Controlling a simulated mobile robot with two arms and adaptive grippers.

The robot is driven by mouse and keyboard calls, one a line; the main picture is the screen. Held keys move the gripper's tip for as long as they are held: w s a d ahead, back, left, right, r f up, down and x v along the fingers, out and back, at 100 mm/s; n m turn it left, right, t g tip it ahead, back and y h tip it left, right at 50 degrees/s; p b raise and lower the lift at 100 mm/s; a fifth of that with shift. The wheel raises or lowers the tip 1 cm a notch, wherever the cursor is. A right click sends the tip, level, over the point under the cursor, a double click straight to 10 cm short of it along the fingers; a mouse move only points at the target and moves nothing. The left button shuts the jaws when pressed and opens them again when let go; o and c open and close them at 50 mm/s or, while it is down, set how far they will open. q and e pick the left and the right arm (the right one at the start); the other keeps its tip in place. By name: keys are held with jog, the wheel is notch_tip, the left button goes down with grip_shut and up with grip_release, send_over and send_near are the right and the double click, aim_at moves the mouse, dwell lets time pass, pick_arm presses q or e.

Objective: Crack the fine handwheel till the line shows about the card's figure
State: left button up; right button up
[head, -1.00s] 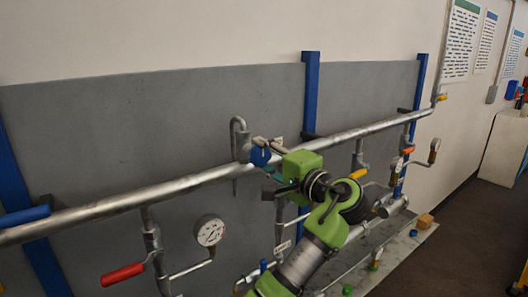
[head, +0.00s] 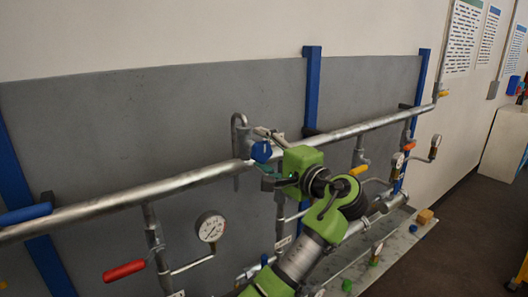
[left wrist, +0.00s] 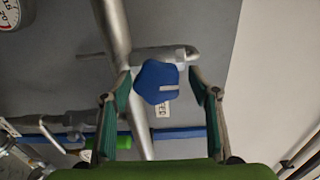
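The blue lobed handwheel (head: 261,152) sits on a small valve at the main pipe. In the left wrist view the same handwheel (left wrist: 153,78) faces the camera, with a pale slot mark on it. My left gripper (head: 272,160) is at this handwheel. In the left wrist view its two fingers (left wrist: 160,84) stand open on either side of the wheel, with a small gap showing on each side. A round white gauge (head: 211,228) hangs on the lower left branch; its reading is too small to tell. My right gripper is not in view.
The silver main pipe (head: 150,192) crosses the grey panel (head: 150,120). A red lever (head: 124,271) and a blue lever (head: 26,214) stick out at left. More gauges and valves crowd the right end. Printed sheets (head: 461,38) hang on the wall. A wooden block (head: 425,216) lies on the bench.

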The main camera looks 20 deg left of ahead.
pick_arm(q)
jog(key=shift+s+d+f, duration=0.15)
jog(key=shift+d, duration=0.1)
jog(key=v, duration=0.7)
jog(key=shift+a, duration=0.1)
